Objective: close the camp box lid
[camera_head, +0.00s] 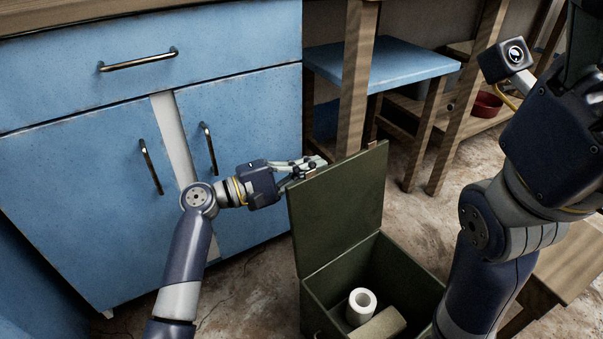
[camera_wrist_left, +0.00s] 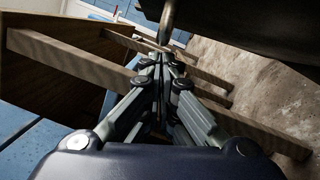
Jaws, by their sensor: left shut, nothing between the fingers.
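Inside the box lie a white roll (camera_head: 361,305) and a tan block-like item (camera_head: 380,324). My left gripper (camera_head: 318,163) is shut and empty, with its fingertips at the top left edge of the lid; whether they touch it I cannot tell. The left wrist view shows the closed fingers (camera_wrist_left: 162,65) close to a dark surface at upper right. My right arm is at the right of the head view, with its fingers outside the picture.
Blue cabinets (camera_head: 80,180) with metal handles fill the left. A wooden shelf unit with a blue board (camera_head: 385,62) stands behind the box, with a red bowl (camera_head: 487,105) on it. A wooden stool (camera_head: 565,265) is at the right. Some floor behind the box is clear.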

